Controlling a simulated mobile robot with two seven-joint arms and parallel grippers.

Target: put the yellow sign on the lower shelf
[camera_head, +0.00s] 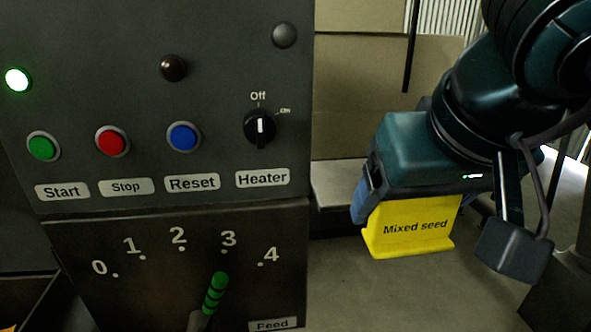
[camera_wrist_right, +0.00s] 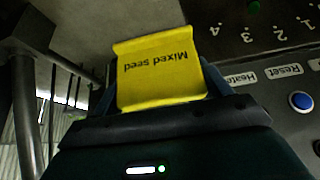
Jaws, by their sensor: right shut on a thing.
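The yellow sign (camera_head: 412,228) reads "Mixed seed". My right gripper (camera_head: 408,197) is shut on its upper part and holds it up in the air, to the right of the control panel. The sign hangs upright below the gripper, with its flared foot at the bottom. In the right wrist view the sign (camera_wrist_right: 160,72) shows upside down between the fingers of the right gripper (camera_wrist_right: 160,98). A grey ledge that may be a shelf (camera_head: 336,178) shows behind the gripper, partly hidden. I cannot tell whether it is the lower shelf. My left gripper is not in view.
A dark machine panel (camera_head: 215,100) fills the left, with a lit green lamp (camera_head: 17,80), Start, Stop and Reset buttons, and a heater knob (camera_head: 260,127). Cardboard-coloured boxes (camera_head: 365,95) stand behind. The floor below the sign is clear.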

